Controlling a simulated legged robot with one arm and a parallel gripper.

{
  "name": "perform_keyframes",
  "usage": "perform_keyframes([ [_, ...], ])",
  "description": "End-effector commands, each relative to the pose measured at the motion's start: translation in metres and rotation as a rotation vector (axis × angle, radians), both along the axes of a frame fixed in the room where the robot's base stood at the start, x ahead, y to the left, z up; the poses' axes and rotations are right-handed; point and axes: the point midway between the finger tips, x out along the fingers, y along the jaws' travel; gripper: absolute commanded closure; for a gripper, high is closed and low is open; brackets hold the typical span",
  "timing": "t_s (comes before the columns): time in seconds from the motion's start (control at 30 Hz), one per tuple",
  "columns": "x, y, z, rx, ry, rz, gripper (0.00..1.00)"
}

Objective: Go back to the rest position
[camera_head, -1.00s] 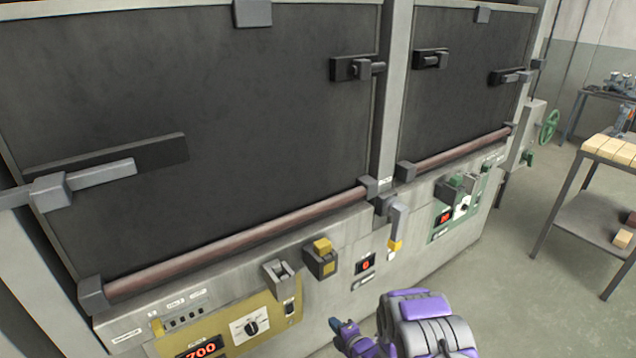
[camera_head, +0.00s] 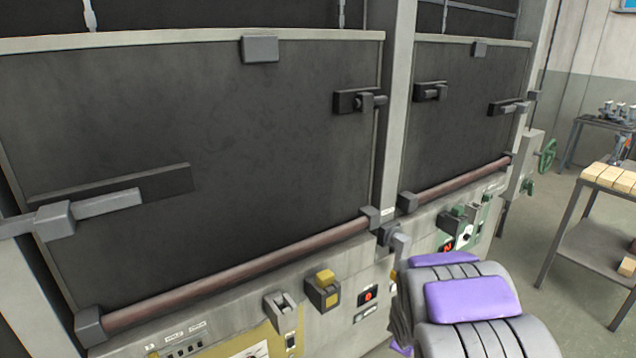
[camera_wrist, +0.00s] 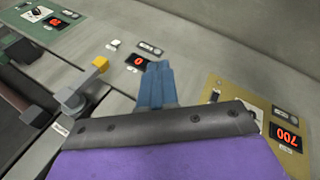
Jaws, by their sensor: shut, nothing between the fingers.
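My gripper (camera_wrist: 157,84) shows in the wrist view as blue fingers pressed together with nothing between them, in front of the furnace's lower panel. In the head view my purple and grey arm covers the lower right of the panel, and the fingers are hidden. The furnace has a large dark left door (camera_head: 215,150) and a smaller dark right door (camera_head: 465,110), both closed. A red "0" display (camera_head: 367,295) sits on the panel; it also shows in the wrist view (camera_wrist: 137,60). A grey lever with a yellow end (camera_wrist: 90,72) lies left of my fingers.
A yellow control panel (camera_wrist: 262,112) shows a red 700. A yellow-topped switch (camera_head: 323,288) and a grey switch (camera_head: 281,311) stick out of the furnace front. A table with pale blocks (camera_head: 610,177) stands at the right. Grey floor (camera_head: 520,240) lies open between.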

Motion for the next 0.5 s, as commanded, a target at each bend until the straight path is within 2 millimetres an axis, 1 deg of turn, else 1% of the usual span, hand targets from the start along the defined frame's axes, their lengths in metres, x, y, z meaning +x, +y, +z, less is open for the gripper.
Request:
perform_keyframes([
  [0.03, -0.012, -0.001, 0.016, 0.016, 0.011, -0.051, 1.0],
  [0.17, -0.053, -0.001, 0.043, 0.066, 0.074, -0.202, 1.0],
  [0.2, -0.067, 0.0, 0.052, 0.082, 0.094, -0.249, 1.0],
  [0.27, -0.088, 0.002, 0.063, 0.107, 0.124, -0.317, 1.0],
  [0.3, -0.103, 0.005, 0.071, 0.123, 0.141, -0.361, 1.0],
  [0.37, -0.126, 0.008, 0.08, 0.148, 0.174, -0.427, 1.0],
  [0.4, -0.142, 0.011, 0.087, 0.164, 0.196, -0.471, 1.0],
  [0.47, -0.165, 0.017, 0.096, 0.189, 0.229, -0.533, 1.0],
  [0.5, -0.181, 0.021, 0.102, 0.206, 0.249, -0.574, 1.0],
])
